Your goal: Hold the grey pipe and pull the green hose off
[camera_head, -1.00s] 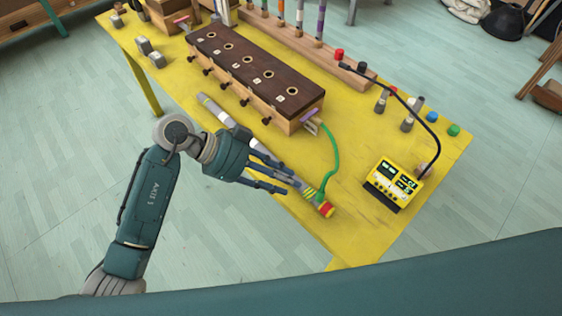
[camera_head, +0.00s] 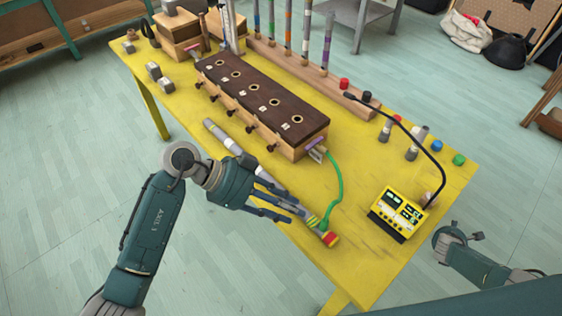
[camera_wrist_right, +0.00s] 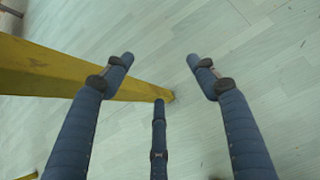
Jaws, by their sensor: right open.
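The grey pipe (camera_head: 222,135) lies slantwise along the near edge of the yellow table, with a red and yellow end (camera_head: 329,239). The green hose (camera_head: 340,180) curves from the wooden box's corner fitting (camera_head: 317,152) down to the pipe near that end. My left gripper (camera_head: 298,213) is over the near half of the pipe, its fingers spread and pointing toward the hose end. Its fingers hide part of the pipe; contact is unclear. My right gripper (camera_head: 462,236) is open and empty beyond the table's right edge. In the right wrist view, its fingers (camera_wrist_right: 160,80) are spread above the floor.
A long wooden box with a dark, holed top (camera_head: 265,95) stands mid-table. A yellow meter (camera_head: 398,213) with a black cable is at the right. A rack of coloured tubes (camera_head: 310,75) is behind. A table leg (camera_wrist_right: 140,90) is near my right fingers.

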